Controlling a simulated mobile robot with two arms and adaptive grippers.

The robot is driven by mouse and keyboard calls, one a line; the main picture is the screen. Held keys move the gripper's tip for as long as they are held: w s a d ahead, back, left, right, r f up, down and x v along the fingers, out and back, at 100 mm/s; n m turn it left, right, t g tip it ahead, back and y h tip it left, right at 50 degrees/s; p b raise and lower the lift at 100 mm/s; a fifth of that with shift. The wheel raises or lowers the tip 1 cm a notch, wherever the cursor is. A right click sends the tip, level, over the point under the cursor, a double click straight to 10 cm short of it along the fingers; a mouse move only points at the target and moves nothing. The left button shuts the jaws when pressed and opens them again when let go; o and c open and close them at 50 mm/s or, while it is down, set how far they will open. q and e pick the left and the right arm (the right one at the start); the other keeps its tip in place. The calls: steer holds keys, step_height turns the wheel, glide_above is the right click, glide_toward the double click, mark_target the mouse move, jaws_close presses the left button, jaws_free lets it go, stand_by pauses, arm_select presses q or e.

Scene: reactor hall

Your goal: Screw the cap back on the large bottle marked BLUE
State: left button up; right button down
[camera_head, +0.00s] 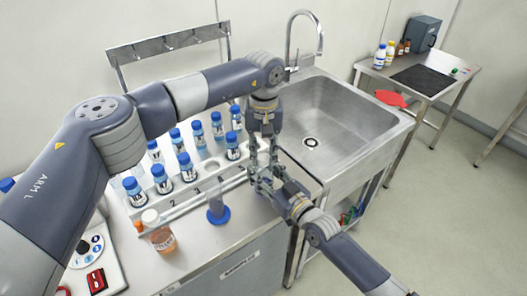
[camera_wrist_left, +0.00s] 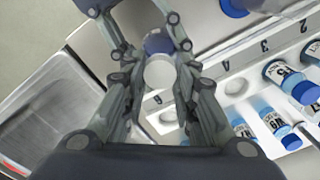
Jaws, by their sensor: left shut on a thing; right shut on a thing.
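My left gripper (camera_head: 262,160) points down beside the front right end of the rack. In the left wrist view its fingers (camera_wrist_left: 160,85) close around a pale round thing (camera_wrist_left: 160,72). My right gripper (camera_head: 266,182) meets it from the lower right. Its fingers also show in the left wrist view (camera_wrist_left: 140,25), closed around a dark blue piece (camera_wrist_left: 157,42) right against the pale one. I cannot tell which is cap and which is bottle; the fingers hide most of both. I can read no BLUE label on the held things.
Several blue-capped bottles (camera_head: 188,168) stand in the numbered white rack (camera_head: 200,190). The sink (camera_head: 330,115) is to the right. A side table (camera_head: 425,85) holds small bottles (camera_head: 380,57).

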arm_select(q)
steer(key=shift+w+m, duration=0.1)
steer(key=shift+m, duration=0.9)
arm_select(e)
steer(key=shift+f, duration=0.1)
arm_select(q)
steer(key=o, duration=0.7)
arm_select(e)
steer(key=shift+s, duration=0.1)
arm_select(q)
steer(key=shift+o, duration=0.2)
steer(key=shift+r, duration=0.15)
step_height(320, 180, up, 12)
arm_select(e)
steer(key=c, duration=0.8)
jaws_free()
